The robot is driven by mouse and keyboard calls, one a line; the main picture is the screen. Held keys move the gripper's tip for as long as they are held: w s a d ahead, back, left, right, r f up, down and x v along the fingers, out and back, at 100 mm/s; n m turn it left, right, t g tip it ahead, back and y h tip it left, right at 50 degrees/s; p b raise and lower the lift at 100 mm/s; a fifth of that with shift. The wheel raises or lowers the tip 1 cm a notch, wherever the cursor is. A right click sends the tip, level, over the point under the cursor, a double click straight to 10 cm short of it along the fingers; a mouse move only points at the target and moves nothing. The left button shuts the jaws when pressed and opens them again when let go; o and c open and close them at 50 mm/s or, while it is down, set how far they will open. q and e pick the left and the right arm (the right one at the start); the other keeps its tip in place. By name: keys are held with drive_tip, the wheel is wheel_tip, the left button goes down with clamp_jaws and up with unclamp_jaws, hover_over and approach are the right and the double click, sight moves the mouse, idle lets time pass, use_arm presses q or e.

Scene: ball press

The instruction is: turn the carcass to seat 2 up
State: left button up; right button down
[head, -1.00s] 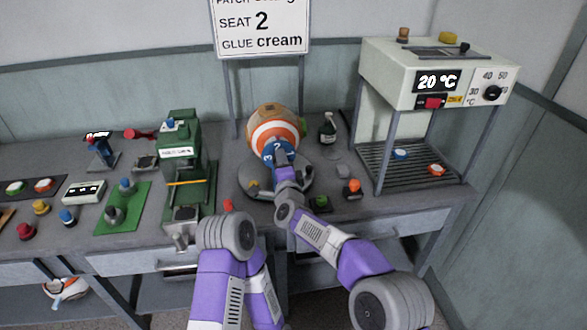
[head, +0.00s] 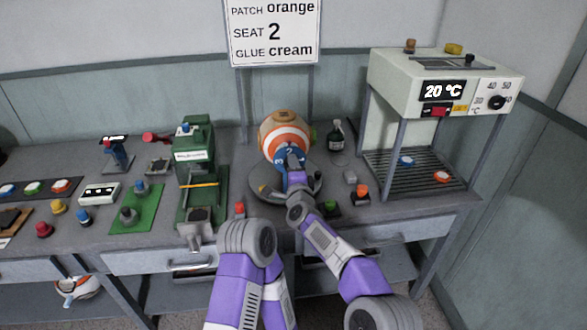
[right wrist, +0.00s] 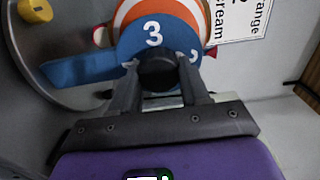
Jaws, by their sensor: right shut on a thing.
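The carcass is a ball (head: 287,132) with orange, white and tan bands and a blue disc (head: 289,153) facing me. It rests on a round grey stand (head: 264,190). In the head view, a white numeral that looks like 2 is at the disc's top, with another at its left. In the right wrist view a 3 is clear on the blue disc (right wrist: 133,40); a second numeral is partly hidden by a finger. My right gripper (right wrist: 158,75) is shut on the dark knob (right wrist: 157,62) at the disc's middle. My left gripper is not in view.
A sign (head: 272,32) reads patch orange, seat 2, glue cream. A green press (head: 194,160) stands left of the stand and an oven (head: 440,85) showing 20 °C at the right. A dark bottle (head: 336,135) and small coloured buttons (head: 361,191) are near the ball.

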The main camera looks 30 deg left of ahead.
drive_tip(key=c, duration=0.7)
unclamp_jaws()
drive_tip(key=shift+d+r, duration=0.1)
drive_tip(key=shift+r, duration=0.1)
drive_tip(key=shift+o, duration=0.8)
drive_tip(key=shift+w+f, duration=0.15)
drive_tip(key=v, duration=0.7)
drive_tip(key=shift+s+b, duration=0.3)
drive_tip(key=shift+b, duration=0.1)
